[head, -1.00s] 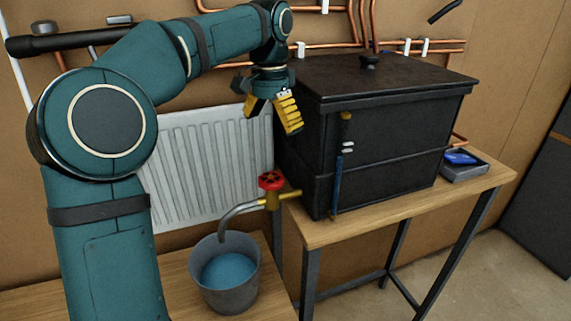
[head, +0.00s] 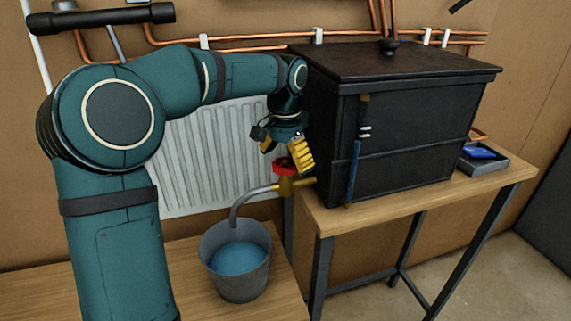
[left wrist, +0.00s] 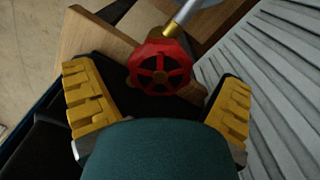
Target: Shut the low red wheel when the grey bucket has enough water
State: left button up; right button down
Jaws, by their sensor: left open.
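The low red wheel (head: 284,165) sits on a brass valve at the lower left of the black tank. It also shows in the left wrist view (left wrist: 160,68), between the finger tips and apart from both. My left gripper (head: 285,151) is open, pointing down just above the wheel. Its yellow fingers show on both sides in the left wrist view (left wrist: 160,105). The grey bucket (head: 246,287) stands on the wooden bench under the curved spout (head: 237,208), with blue water (head: 238,258) inside, below the rim. A falling stream is not discernible. My right gripper is out of view.
The black lidded tank (head: 445,125) stands on a wooden table (head: 415,205) just right of the wheel, with a blue sight tube (head: 353,170) on its front. A white radiator (head: 205,150) is behind the gripper. A small tray (head: 485,167) holds a blue item.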

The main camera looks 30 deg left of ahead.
pick_arm(q)
jog(key=shift+f, duration=0.3)
jog(key=c, duration=1.3)
jog(key=shift+r, duration=0.1)
